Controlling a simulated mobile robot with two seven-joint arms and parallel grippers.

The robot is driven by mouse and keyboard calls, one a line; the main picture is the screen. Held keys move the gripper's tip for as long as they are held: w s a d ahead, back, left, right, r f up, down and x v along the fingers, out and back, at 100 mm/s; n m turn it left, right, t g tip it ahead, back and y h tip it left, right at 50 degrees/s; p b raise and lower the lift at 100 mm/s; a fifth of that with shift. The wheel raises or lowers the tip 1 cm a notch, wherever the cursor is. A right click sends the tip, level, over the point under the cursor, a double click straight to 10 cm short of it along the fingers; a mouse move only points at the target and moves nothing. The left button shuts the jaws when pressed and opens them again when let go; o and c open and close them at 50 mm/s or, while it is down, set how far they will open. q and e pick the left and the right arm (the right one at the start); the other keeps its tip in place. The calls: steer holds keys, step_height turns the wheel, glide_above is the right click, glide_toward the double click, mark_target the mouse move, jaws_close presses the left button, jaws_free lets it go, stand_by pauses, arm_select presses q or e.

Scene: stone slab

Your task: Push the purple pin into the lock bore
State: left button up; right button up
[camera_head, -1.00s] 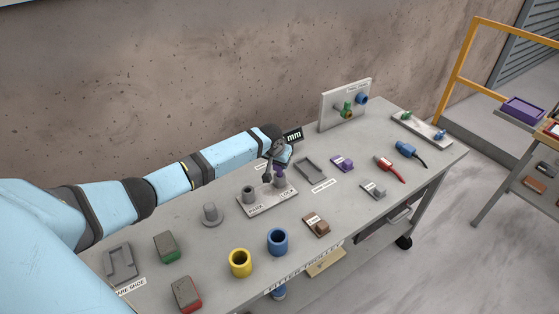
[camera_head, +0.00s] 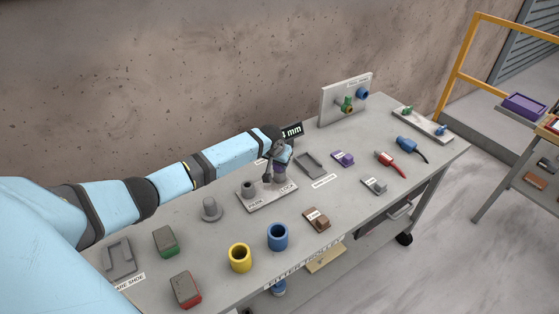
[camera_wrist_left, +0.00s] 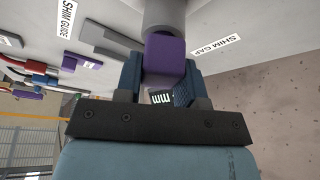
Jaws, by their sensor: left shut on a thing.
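The purple pin (camera_head: 280,170) is upright at the LOCK end of the pale two-post block (camera_head: 262,203). My left gripper (camera_head: 281,159) is above it. In the left wrist view, the gripper (camera_wrist_left: 160,83) is shut on the pin's square purple head (camera_wrist_left: 164,52). The pin's far end meets a grey round post (camera_wrist_left: 165,12), the lock bore. How deep the pin sits in it is hidden. The grey PARK post (camera_head: 249,190) stands to the left on the same block, with no pin seen in it. My right gripper is not in view.
A grey stub (camera_head: 211,211) stands left of the block. Yellow (camera_head: 240,259) and blue (camera_head: 277,237) cups stand in front. A shim guide tray (camera_head: 311,165) lies to the right. An upright panel (camera_head: 345,101) stands at the back, near the wall.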

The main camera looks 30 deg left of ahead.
arm_select(q)
steer(key=shift+f, duration=0.45)
steer(key=o, duration=1.1)
steer(key=shift+r, duration=0.1)
steer(key=b+v, duration=0.1)
steer(key=v, duration=1.2)
steer(key=shift+s+r+b, duration=0.1)
steer(key=shift+r+b, duration=0.2)
steer(key=shift+r, duration=0.1)
